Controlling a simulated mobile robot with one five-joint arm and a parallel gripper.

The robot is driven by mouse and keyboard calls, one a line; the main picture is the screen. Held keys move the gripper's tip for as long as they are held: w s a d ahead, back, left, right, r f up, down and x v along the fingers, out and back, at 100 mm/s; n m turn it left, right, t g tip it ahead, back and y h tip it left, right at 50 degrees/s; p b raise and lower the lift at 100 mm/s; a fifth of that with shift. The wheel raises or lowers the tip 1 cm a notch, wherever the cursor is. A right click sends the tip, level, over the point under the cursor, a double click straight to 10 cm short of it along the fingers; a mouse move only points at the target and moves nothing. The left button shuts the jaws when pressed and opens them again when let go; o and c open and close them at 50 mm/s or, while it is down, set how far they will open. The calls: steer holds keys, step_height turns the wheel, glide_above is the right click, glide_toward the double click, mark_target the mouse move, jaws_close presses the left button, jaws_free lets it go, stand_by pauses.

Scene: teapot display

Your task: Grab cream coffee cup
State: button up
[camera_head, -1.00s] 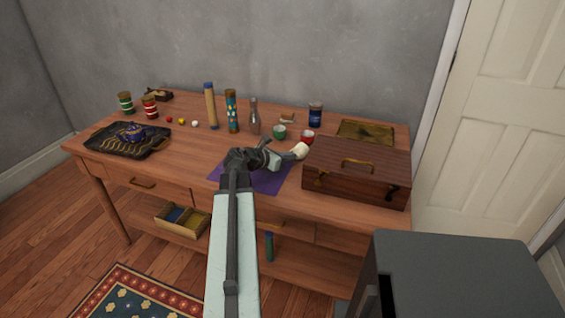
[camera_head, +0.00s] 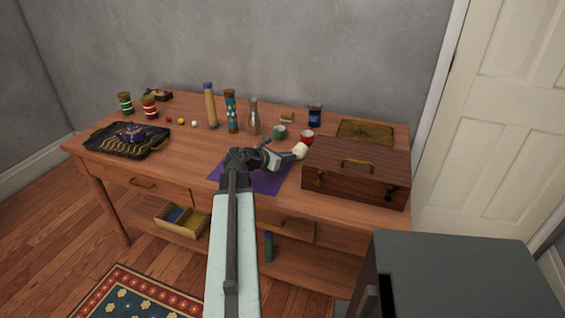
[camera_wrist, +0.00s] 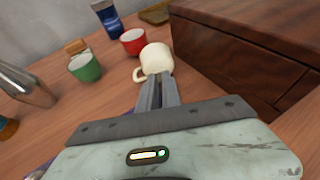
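The cream coffee cup (camera_wrist: 157,58) stands on the wooden table in the wrist view, with its handle on the left side. The cup also shows in the head view (camera_head: 300,151), left of the wooden box. My gripper (camera_wrist: 158,80) has its two fingers close together, with their tips in front of the lower part of the cup. I see no cup wall or handle between the fingers. Whether the tips touch the cup is unclear. In the head view my gripper (camera_head: 287,156) is just left of the cup.
A red cup (camera_wrist: 133,41) and a green cup (camera_wrist: 85,68) stand behind and left of the cream cup. The wooden box (camera_wrist: 245,45) is close on the right. A metal bottle (camera_head: 254,117) stands farther left. A purple cloth (camera_head: 262,184) lies under my arm.

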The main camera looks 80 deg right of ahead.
steer(key=o, duration=1.3)
steer(key=shift+o, duration=0.2)
